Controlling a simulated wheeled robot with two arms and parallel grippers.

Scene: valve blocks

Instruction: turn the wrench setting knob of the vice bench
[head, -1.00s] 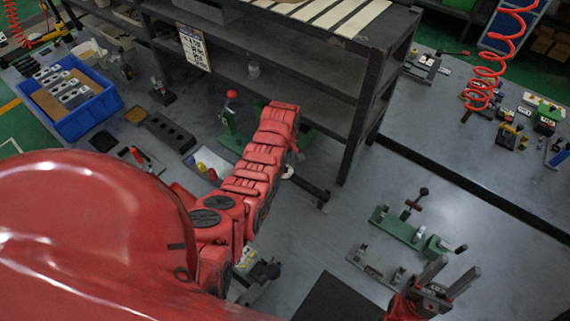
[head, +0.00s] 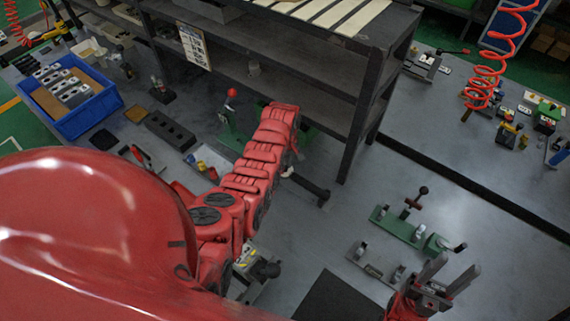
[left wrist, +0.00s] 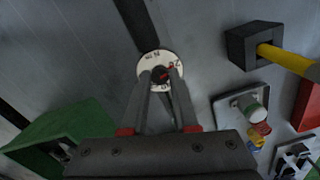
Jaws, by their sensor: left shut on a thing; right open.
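The wrench setting knob is a small dark knob with a red mark on a round white dial (left wrist: 148,60) with printed marks. In the left wrist view my left gripper (left wrist: 162,78) is shut on the knob, its two fingers meeting over the dial. A dark bar (left wrist: 130,18) runs from the dial; in the head view this bar (head: 311,187) lies right of my left arm. My left gripper's fingers are mostly hidden there behind my red arm. The green vice (head: 229,122) with a red ball lever stands partly behind that arm. My right gripper (head: 444,272) is open and empty at the lower right.
A dark shelf rack (head: 350,95) stands behind. A green clamp fixture (head: 400,228) and a grey fixture (head: 375,268) lie near my right gripper. A blue bin (head: 85,118) stands at the left. In the left wrist view a dark block with a yellow handle (left wrist: 285,58) lies at right.

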